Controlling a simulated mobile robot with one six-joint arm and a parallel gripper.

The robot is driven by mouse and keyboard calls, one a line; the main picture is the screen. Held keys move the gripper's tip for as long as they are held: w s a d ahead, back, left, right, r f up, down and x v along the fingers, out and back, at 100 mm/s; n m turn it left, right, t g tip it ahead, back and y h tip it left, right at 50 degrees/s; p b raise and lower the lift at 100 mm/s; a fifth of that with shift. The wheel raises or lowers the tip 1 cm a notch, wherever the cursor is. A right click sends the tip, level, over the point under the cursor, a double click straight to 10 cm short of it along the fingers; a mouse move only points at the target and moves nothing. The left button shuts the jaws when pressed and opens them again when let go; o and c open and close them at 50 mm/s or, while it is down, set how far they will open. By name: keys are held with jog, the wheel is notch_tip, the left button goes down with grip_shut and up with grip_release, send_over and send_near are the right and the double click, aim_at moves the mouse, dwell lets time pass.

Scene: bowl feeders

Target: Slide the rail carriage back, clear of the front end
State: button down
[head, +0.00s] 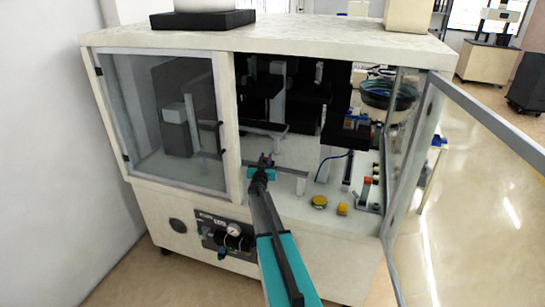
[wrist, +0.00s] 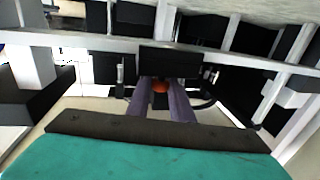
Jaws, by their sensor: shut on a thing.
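My gripper (head: 265,159) reaches through the open right side of the cabinet. In the wrist view its two purple-grey fingers (wrist: 164,88) are closed around a small orange-red knob (wrist: 160,86). A dark block (wrist: 171,61), which looks like the rail carriage, sits right behind the knob at a pale bar that looks like the rail (wrist: 75,41). In the head view the pale bar (head: 291,171) runs behind my gripper. The knob and most of the carriage are hidden there, so the carriage's place along the rail cannot be told.
The cabinet's glass door (head: 455,190) stands open at the right. A closed window panel (head: 165,120) covers the left side. A bowl feeder (head: 388,95) stands at the back right.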

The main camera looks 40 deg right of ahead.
jog(key=shift+w+a+p, duration=0.35)
jog(key=shift+w+a, duration=0.15)
jog(key=shift+w, duration=0.35)
jog(key=c, duration=1.6)
grip_release()
jog(key=shift+o, duration=0.2)
jog(key=shift+s+a, duration=0.1)
jog(key=b+v, duration=0.3)
jog(key=v, duration=1)
jog(key=shift+s+a+b, duration=0.2)
jog(key=shift+s+b, duration=0.05)
jog(key=shift+b, duration=0.1)
